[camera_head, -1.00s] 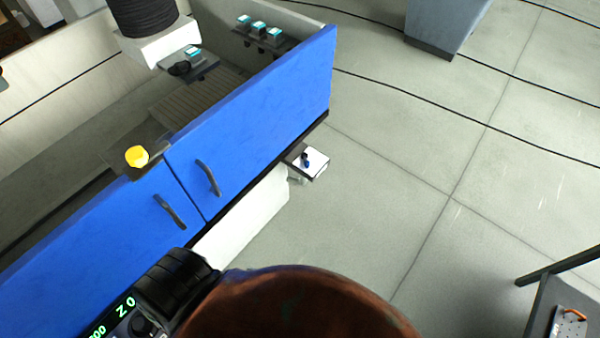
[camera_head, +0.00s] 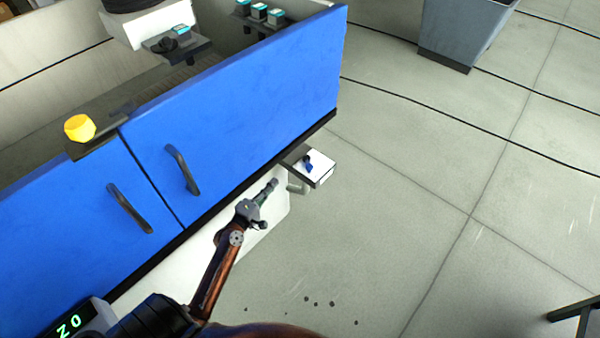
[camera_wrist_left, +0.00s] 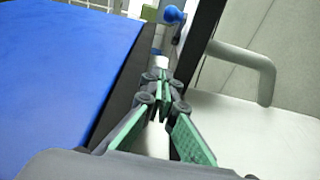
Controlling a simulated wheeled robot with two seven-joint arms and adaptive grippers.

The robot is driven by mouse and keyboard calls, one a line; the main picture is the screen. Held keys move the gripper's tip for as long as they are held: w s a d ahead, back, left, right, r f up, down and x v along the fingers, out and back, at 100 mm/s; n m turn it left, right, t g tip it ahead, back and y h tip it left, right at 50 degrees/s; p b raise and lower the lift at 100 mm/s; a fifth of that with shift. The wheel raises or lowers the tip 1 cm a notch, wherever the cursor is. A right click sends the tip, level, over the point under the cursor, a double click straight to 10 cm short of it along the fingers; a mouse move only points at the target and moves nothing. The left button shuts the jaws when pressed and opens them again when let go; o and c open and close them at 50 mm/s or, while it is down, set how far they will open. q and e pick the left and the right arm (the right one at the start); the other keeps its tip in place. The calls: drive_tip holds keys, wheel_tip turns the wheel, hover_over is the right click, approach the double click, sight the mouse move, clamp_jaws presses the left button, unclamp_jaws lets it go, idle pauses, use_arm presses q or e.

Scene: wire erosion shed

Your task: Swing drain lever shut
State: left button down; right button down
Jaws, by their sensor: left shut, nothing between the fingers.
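The drain lever shows as a small blue-knobbed part (camera_head: 308,162) near the lower right end of the blue-doored machine. Its round blue knob (camera_wrist_left: 173,14) is at the top of the left wrist view. Most of the lever arm is too small or hidden, so I cannot tell its angle. My left gripper (camera_head: 274,183) is shut and empty, below the black edge of the machine and just short of the lever. Its green-padded fingers (camera_wrist_left: 162,82) meet and point towards the knob, apart from it as far as I can tell. My right gripper is out of view.
A grey pipe (camera_wrist_left: 268,75) bends out of the white base beside the fingers. The blue doors (camera_head: 240,100) and their black lower edge (camera_head: 250,170) lie close on the left. A white-topped block (camera_head: 320,168) adjoins the lever. Open floor (camera_head: 400,220) is to the right.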

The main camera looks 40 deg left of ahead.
sight(308, 162)
use_arm(q)
drive_tip(key=shift+w+d, duration=0.15)
drive_tip(key=shift+w, duration=0.1)
